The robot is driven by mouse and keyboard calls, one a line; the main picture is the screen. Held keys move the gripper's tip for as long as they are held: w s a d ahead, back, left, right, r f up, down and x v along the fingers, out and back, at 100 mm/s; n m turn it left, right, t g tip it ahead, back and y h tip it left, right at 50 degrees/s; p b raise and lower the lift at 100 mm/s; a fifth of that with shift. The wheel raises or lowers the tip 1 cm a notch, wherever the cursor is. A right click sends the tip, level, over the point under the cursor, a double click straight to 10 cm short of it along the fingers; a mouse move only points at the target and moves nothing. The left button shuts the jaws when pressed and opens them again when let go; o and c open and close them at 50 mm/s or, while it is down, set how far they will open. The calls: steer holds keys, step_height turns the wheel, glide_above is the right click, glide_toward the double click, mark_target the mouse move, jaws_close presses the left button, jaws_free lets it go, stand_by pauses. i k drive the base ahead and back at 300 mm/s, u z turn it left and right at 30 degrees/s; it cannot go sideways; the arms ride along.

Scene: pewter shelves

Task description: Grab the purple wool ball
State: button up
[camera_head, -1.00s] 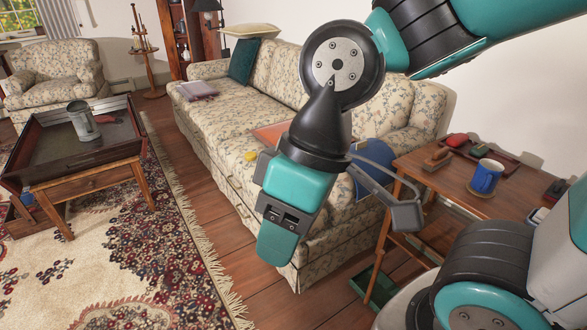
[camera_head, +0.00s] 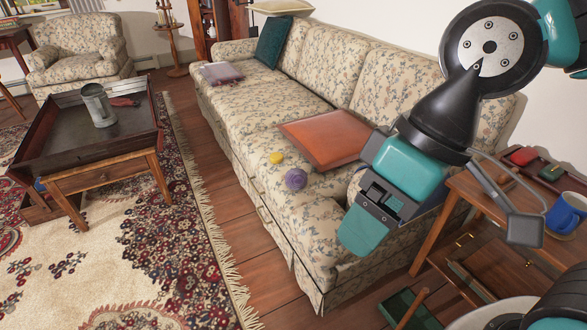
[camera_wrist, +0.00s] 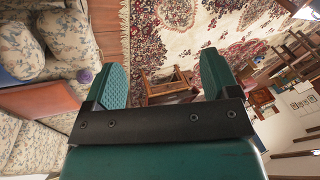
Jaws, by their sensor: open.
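The purple wool ball (camera_head: 296,178) sits on the floral sofa (camera_head: 240,107) seat near its front edge, in the middle of the head view. In the wrist view the ball (camera_wrist: 86,76) shows small at the left, outside the open fingers. My gripper (camera_head: 365,228) is to the right of the ball in the head view, over the near end of the sofa, and apart from it. In the wrist view its fingers (camera_wrist: 165,80) are spread wide with nothing between them.
A yellow ball (camera_head: 276,157) lies just behind the purple one. A flat orange-red item (camera_head: 325,138) lies beside them. A side table (camera_head: 463,190) with a blue mug (camera_head: 566,213) stands at the right. A low tray-topped table (camera_head: 100,180) stands at the left.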

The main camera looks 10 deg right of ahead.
mark_target(295, 179)
steer(key=i, duration=0.5)
steer(key=k, duration=1.05)
steer(key=u, duration=0.7)
steer(key=i, duration=1.85)
